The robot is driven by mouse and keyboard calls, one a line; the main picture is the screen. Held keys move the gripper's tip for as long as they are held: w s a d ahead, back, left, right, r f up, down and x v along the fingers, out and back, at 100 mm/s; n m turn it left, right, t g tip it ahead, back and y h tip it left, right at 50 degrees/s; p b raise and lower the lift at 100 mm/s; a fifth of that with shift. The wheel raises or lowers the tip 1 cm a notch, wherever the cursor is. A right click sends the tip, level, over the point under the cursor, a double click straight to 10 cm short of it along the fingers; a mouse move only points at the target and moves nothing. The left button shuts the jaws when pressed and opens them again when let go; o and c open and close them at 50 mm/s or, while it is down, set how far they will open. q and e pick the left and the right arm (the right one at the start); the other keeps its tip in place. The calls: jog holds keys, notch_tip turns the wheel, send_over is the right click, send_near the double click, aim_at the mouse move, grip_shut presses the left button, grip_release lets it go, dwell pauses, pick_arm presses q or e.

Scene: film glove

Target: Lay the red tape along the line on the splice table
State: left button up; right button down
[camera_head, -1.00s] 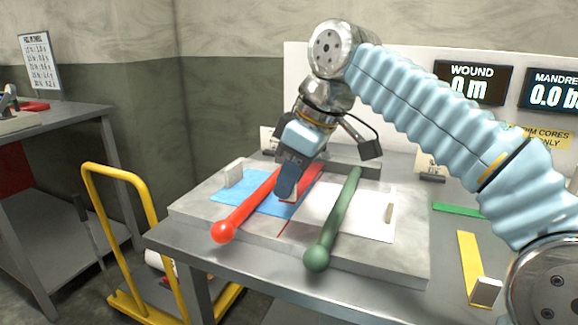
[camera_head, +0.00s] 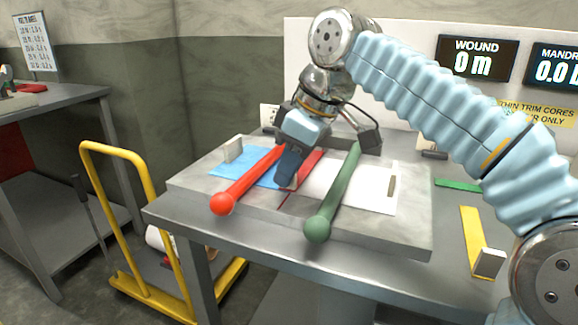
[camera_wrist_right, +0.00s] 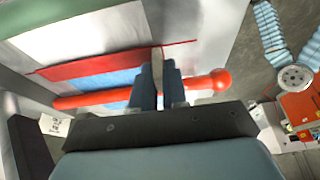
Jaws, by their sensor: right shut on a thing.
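The splice table (camera_head: 410,225) is a grey slab with a blue sheet (camera_head: 262,180) and a white sheet (camera_head: 372,190) on it. The red tape (camera_head: 313,163) runs over the seam between the sheets; it also shows in the right wrist view (camera_wrist_right: 100,65). My right gripper (camera_head: 287,183) is shut on the tape's near end, at a pale tab (camera_wrist_right: 157,68), low over the slab. A thin dark red line (camera_head: 284,203) shows on the slab in front of the gripper. Whether the tape touches the sheets is unclear. My left gripper is out of view.
A red bar with a ball end (camera_head: 222,203) lies left of the gripper. A green bar with a ball end (camera_head: 318,229) lies to its right. Green tape (camera_head: 458,186) and yellow tape (camera_head: 473,238) lie farther right. A yellow trolley (camera_head: 118,160) stands at left.

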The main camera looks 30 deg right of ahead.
jog(key=shift+f, duration=0.3)
jog(key=c, duration=1.1)
grip_release()
jog(key=p+v, duration=0.2)
jog(key=v, duration=1)
